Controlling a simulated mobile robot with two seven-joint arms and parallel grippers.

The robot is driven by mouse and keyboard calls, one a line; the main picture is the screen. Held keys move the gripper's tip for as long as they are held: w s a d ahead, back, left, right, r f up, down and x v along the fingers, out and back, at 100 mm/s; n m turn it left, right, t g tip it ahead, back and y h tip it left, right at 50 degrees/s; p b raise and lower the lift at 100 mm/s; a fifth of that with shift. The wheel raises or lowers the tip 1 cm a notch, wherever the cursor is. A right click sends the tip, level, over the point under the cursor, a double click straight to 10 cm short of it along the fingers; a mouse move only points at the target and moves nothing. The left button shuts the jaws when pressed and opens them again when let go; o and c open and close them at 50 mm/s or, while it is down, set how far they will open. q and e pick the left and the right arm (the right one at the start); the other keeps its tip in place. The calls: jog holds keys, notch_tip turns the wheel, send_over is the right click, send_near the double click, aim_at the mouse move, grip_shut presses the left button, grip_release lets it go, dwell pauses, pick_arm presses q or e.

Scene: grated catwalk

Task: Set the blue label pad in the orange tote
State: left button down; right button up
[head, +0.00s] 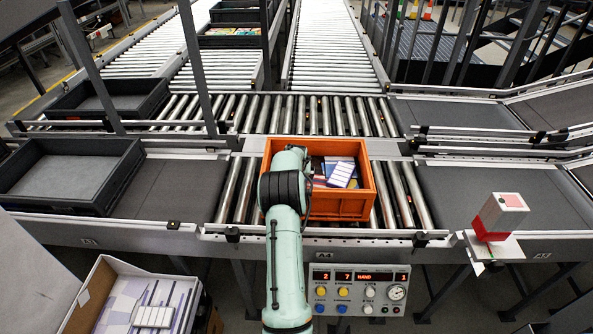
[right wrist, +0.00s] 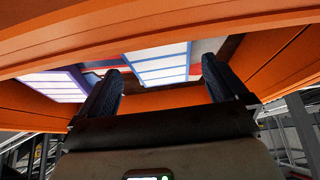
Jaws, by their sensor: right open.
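The orange tote (head: 340,206) stands on the rollers in the middle of the head view. A white-topped label pad with blue edges (head: 341,174) lies in it, on other flat items. My right arm reaches over the tote's left part and hides some of its inside; its gripper is hidden there. In the right wrist view my right gripper (right wrist: 162,84) is open, its fingers apart under the tote's orange rim (right wrist: 150,30). A blue-edged pad (right wrist: 158,65) shows beyond the gap between the fingers, apparently not gripped. Another white pad with a purple-blue edge (right wrist: 55,86) lies to the left.
An open carton (head: 92,285) at the lower left holds a white-labelled pad (head: 153,316) and other flat items. Black trays (head: 118,172) stand on the left conveyor. A red-and-white block (head: 500,215) stands right of the tote. A control panel (head: 358,290) is below the tote.

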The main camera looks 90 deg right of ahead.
jog(key=b+v, duration=0.1)
jog(key=v, duration=1)
